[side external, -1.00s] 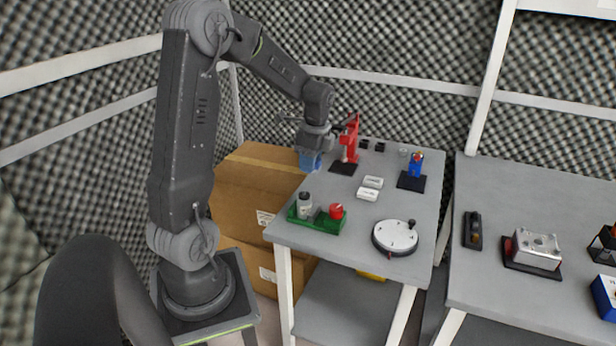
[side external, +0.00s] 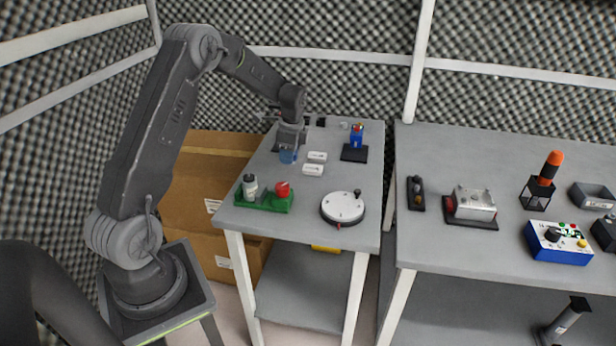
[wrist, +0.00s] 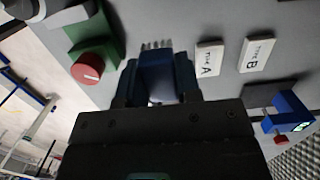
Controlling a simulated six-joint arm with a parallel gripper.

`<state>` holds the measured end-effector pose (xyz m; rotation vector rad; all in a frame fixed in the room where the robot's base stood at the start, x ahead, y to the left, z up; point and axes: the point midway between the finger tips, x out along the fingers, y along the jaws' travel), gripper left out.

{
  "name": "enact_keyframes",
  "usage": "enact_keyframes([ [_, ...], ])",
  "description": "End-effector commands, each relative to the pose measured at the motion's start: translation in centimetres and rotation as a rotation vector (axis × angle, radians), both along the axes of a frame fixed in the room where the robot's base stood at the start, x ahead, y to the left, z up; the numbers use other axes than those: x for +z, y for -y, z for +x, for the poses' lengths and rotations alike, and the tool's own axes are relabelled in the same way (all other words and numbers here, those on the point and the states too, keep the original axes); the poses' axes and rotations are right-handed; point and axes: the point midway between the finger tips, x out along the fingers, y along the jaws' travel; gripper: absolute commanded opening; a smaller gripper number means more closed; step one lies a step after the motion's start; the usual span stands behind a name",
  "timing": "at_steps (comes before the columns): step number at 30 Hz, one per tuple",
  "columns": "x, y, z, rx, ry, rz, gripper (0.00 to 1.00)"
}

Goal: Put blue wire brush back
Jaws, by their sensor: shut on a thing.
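The blue wire brush (side external: 288,156) is held in my gripper (side external: 289,148), low over the left part of the near table. In the wrist view, its blue body (wrist: 157,70) sits between the jaws of my gripper (wrist: 155,92), with pale bristles pointing away from them. I cannot tell if the brush touches the table. Two white blocks marked Type A (wrist: 209,58) and Type B (wrist: 256,53) lie beside the brush; both also show in the side view, to its right.
A green holder (side external: 265,203) with a red knob stands at the table's front left. A white round dial (side external: 342,207) is at the front right. A blue item with a red top (side external: 357,137) stands on a dark base behind. A second table (side external: 430,240) is to the right.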

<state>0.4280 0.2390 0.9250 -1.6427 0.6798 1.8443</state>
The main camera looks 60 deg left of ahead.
Motion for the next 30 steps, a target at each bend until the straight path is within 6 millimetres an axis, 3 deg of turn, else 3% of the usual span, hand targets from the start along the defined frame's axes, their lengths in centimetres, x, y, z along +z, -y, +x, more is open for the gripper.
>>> enact_keyframes([
  [3, -1.6, 1.6, 2.1, -0.005, -0.001, -0.001, 0.02],
  [9, -3.1, 3.1, 4.3, -0.001, 0.000, 0.000, 0.02],
  [14, -3.8, 3.3, 4.6, 0.000, -0.001, -0.001, 0.02],
  [22, -7.2, 3.3, 4.5, 0.001, -0.002, -0.001, 0.02],
  [30, -7.4, 3.3, 4.6, 0.001, 0.000, 0.000, 0.02],
])
